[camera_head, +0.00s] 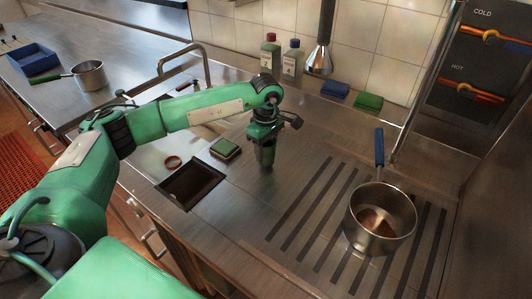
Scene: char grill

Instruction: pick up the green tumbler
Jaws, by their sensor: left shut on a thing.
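My left gripper (264,146) points down over the steel counter, to the right of the square sink opening. My right gripper is out of view.
A saucepan (358,226) with a blue handle stands on the ribbed drainer at right. A green-topped sponge (225,148) lies left of my gripper, near the sink opening (190,185). Two bottles (270,50) and blue and green pads (369,102) line the back wall.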

